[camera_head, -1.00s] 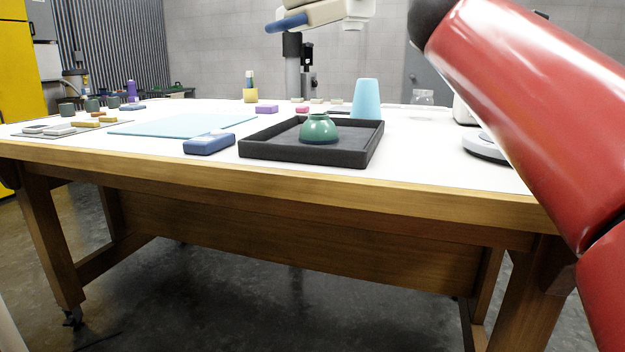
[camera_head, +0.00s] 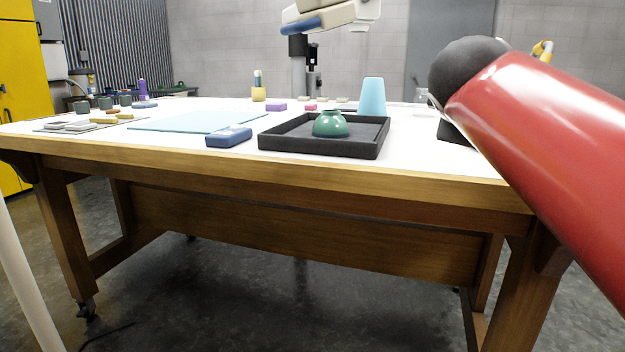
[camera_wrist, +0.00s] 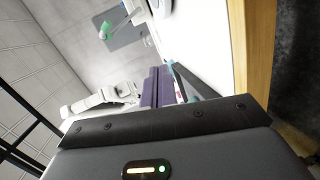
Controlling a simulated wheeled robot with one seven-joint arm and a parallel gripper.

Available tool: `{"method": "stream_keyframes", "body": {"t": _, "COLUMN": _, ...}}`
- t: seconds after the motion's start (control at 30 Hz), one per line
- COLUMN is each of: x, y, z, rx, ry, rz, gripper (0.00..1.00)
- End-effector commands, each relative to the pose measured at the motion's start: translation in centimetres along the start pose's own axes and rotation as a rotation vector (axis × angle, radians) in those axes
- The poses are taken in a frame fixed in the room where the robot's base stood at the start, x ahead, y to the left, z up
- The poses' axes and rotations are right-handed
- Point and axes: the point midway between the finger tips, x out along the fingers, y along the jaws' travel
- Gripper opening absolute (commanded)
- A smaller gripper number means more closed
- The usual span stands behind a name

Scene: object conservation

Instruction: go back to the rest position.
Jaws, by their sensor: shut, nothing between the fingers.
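My gripper (camera_wrist: 157,74) shows in the wrist view as two purple fingers lying side by side, shut with nothing seen between them, beyond its dark housing. It points along the white table top (camera_wrist: 213,45), seen tilted there. In the head view my gripper is out of the frame; only my red arm fills the right side. The table (camera_head: 215,170) stands ahead with its wooden front edge towards me. On it, a green bowl (camera_head: 331,124) sits upside down in a black tray (camera_head: 290,144).
A light blue tapered cup (camera_head: 372,95) stands behind the tray. A blue box (camera_head: 229,136) and a pale blue mat (camera_head: 170,124) lie to its left. Small blocks and dark cups (camera_head: 104,103) stand at the far left. A pale robot arm (camera_head: 328,18) hangs behind the table.

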Motion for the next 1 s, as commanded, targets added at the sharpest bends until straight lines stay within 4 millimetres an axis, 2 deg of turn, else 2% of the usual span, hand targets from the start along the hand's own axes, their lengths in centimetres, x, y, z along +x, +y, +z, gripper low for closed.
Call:
{"method": "stream_keyframes", "body": {"t": 0.17, "x": -1.3, "y": -7.7, "z": 1.8, "rx": 0.207, "ry": -0.009, "rz": -0.182, "gripper": 0.00}}
{"method": "stream_keyframes", "body": {"t": 0.27, "x": -2.8, "y": -13.8, "z": 3.1, "rx": 0.372, "ry": -0.040, "rz": -0.320, "gripper": 0.00}}
{"method": "stream_keyframes", "body": {"t": 0.4, "x": -6.1, "y": -23.9, "z": 4.9, "rx": 0.637, "ry": -0.132, "rz": -0.536, "gripper": 0.00}}
{"method": "stream_keyframes", "body": {"t": 0.5, "x": -8.7, "y": -30.1, "z": 5.9, "rx": 0.806, "ry": -0.218, "rz": -0.664, "gripper": 0.00}}
{"method": "stream_keyframes", "body": {"t": 0.6, "x": -10.8, "y": -34.9, "z": 6.6, "rx": 0.937, "ry": -0.299, "rz": -0.758, "gripper": 0.00}}
{"method": "stream_keyframes", "body": {"t": 0.7, "x": -12.4, "y": -38.1, "z": 7.0, "rx": 1.023, "ry": -0.361, "rz": -0.820, "gripper": 0.00}}
{"method": "stream_keyframes", "body": {"t": 0.77, "x": -12.9, "y": -39.1, "z": 7.1, "rx": 1.055, "ry": -0.384, "rz": -0.840, "gripper": 0.00}}
{"method": "stream_keyframes", "body": {"t": 0.87, "x": -13.3, "y": -39.9, "z": 7.2, "rx": 1.079, "ry": -0.402, "rz": -0.855, "gripper": 0.00}}
{"method": "stream_keyframes", "body": {"t": 1.0, "x": -13.3, "y": -40.0, "z": 7.2, "rx": 1.080, "ry": -0.403, "rz": -0.856, "gripper": 0.00}}
